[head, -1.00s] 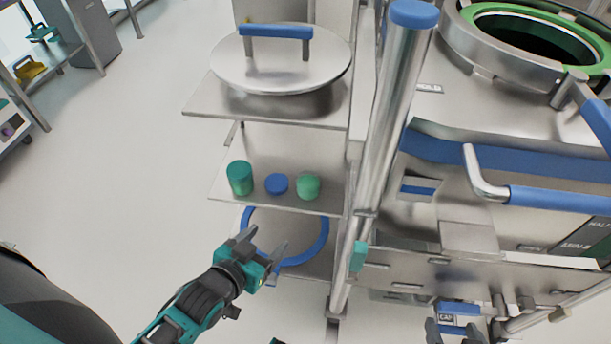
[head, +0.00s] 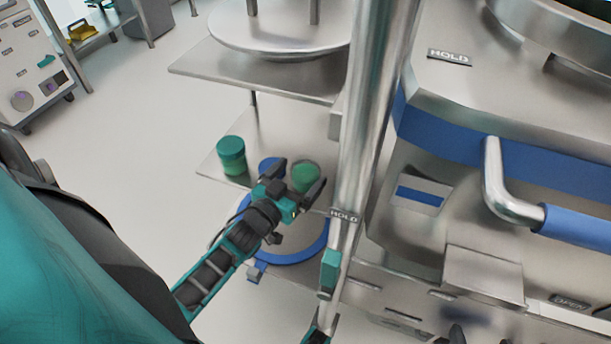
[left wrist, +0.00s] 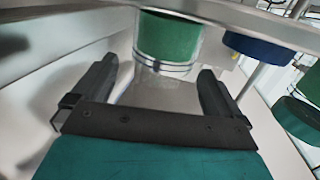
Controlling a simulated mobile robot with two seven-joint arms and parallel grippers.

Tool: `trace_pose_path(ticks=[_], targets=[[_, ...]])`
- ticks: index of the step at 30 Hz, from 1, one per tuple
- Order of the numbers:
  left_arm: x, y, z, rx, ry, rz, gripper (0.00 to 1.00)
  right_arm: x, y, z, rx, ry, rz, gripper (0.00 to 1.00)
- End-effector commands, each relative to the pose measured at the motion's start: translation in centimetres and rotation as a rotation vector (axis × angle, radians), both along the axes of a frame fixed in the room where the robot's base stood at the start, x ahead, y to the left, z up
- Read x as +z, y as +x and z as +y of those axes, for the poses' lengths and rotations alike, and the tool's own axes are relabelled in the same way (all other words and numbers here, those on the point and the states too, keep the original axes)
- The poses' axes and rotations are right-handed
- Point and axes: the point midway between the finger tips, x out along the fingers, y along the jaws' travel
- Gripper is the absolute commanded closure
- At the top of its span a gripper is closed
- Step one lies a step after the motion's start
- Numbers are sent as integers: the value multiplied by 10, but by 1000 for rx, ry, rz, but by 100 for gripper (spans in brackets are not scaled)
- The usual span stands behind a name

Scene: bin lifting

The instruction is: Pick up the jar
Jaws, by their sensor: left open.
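My left gripper (head: 297,181) is open and empty, with its fingertips close in front of the right-hand green jar (head: 305,172). In the left wrist view this jar (left wrist: 168,38) shows beyond and between the two open fingers (left wrist: 155,85). A taller green jar with a darker lid (head: 231,156) stands at the left, and it also shows at the right edge of the left wrist view (left wrist: 300,118). A blue round item (head: 268,165) lies between them, partly hidden by my gripper. Dark tips at the bottom edge of the head view look like my right gripper (head: 462,336), mostly cut off.
The items stand on a small metal shelf (head: 212,166). A wider shelf (head: 195,68) with a round metal lid (head: 235,38) is above it. A vertical metal post (head: 370,110) rises close on the right. A blue ring (head: 318,250) lies below the shelf.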

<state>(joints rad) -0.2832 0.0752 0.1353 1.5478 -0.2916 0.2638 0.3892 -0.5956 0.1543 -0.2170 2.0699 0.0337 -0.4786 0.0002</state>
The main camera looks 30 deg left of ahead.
Motion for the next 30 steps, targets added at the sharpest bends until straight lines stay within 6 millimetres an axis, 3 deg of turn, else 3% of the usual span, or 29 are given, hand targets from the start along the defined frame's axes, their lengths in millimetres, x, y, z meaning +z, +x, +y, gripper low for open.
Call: trace_pose_path(ticks=[12, 20, 30], targets=[[0, 51, 5, -1, 1, 0, 0, -15, 1, 1, -4, 5, -1, 20], [1, 53, 5, 0, 1, 1, 0, -14, 1, 1, -5, 4, -3, 20], [1, 52, 5, 0, 1, 1, 32, -14, 2, 0, -5, 4, -5, 20]])
